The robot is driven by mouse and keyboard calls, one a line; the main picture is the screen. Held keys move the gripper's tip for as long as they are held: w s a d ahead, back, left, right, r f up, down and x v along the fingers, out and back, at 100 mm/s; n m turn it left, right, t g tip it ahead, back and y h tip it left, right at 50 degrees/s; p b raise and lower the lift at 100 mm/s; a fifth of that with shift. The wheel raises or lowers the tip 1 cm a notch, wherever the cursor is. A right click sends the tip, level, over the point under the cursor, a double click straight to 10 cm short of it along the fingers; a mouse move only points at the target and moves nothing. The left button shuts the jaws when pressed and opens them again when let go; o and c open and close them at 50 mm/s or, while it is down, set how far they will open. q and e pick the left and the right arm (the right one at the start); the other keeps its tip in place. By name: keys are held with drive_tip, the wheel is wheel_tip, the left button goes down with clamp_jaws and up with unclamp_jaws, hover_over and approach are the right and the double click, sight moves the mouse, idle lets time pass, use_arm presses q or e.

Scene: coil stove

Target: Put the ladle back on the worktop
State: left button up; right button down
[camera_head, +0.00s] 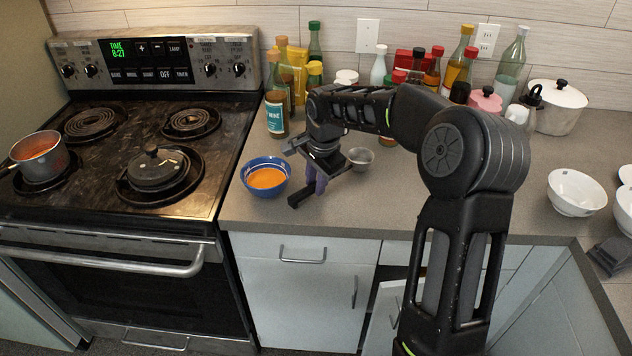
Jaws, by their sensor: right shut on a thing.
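My right gripper (312,183) is low over the worktop (400,215), just right of a blue bowl of orange soup (283,188). It is shut on the ladle, whose purple part (321,180) shows between the fingers. A small grey metal cup shape (361,158), probably the ladle's bowl, shows just right of the gripper. My gripper hides much of the ladle, and I cannot tell whether it touches the worktop. My left gripper is not in view.
A stove (215,165) at left holds a lidded pan (158,170) and a saucepan (38,158). Bottles, including a brown one (276,115), line the back. A white pot (553,108) and white bowls (575,192) stand at right. The worktop's front middle is clear.

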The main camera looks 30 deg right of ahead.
drive_tip(key=shift+f, duration=0.3)
drive_tip(key=shift+f, duration=0.2)
drive_tip(key=c, duration=1.2)
unclamp_jaws()
drive_tip(key=shift+c, duration=0.2)
drive_tip(key=shift+r, duration=0.2)
drive_tip(key=b+v, duration=0.1)
drive_tip(key=v, duration=1.1)
